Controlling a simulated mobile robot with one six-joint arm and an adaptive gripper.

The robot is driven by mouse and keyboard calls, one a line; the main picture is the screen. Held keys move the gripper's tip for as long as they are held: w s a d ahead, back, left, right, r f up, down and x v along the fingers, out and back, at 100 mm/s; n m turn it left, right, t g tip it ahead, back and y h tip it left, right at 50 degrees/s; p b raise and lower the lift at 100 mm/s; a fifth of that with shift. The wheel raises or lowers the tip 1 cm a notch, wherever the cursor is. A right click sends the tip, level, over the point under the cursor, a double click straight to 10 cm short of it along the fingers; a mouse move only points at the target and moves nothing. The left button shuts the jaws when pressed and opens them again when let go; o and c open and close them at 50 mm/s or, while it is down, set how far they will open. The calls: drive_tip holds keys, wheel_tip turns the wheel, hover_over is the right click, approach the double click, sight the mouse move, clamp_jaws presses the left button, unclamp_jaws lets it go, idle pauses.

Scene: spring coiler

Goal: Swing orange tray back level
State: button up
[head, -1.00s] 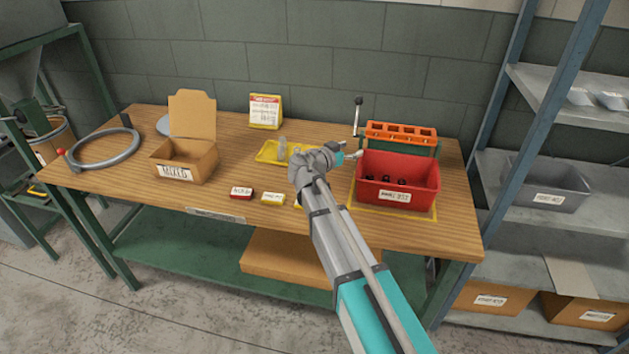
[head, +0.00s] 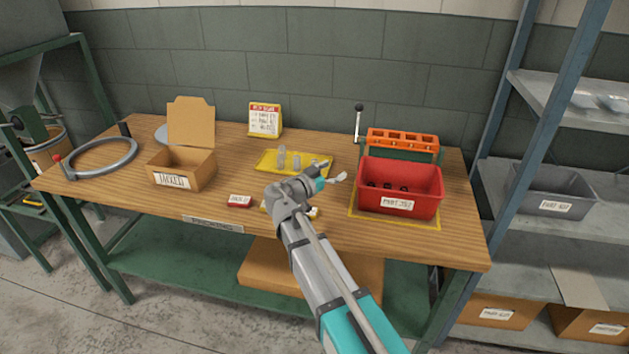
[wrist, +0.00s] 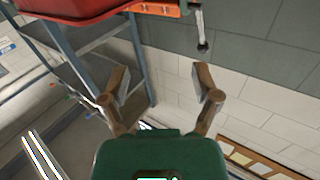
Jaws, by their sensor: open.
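The orange tray (head: 403,139) is a narrow bar with a row of dark slots, on a green stand (head: 415,152) behind the red bin (head: 399,205). I cannot tell its exact tilt. A lever (head: 358,121) with a black knob stands upright at the tray's left end. My gripper (head: 338,178) is open and empty, left of the red bin and in front of the lever, apart from both. In the wrist view my gripper (wrist: 163,84) has its fingers spread with nothing between. The orange tray (wrist: 158,8) and lever (wrist: 203,30) show at its top edge.
The red bin holds a few dark parts. A yellow tray (head: 265,163) with grey pieces lies left of my gripper. A cardboard box (head: 190,165) and a grey ring (head: 100,157) are farther left. A blue-framed shelf (head: 525,105) stands at the right.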

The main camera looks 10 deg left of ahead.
drive_tip(key=v, duration=0.6)
drive_tip(key=shift+s+a, duration=0.15)
drive_tip(key=shift+s, duration=0.1)
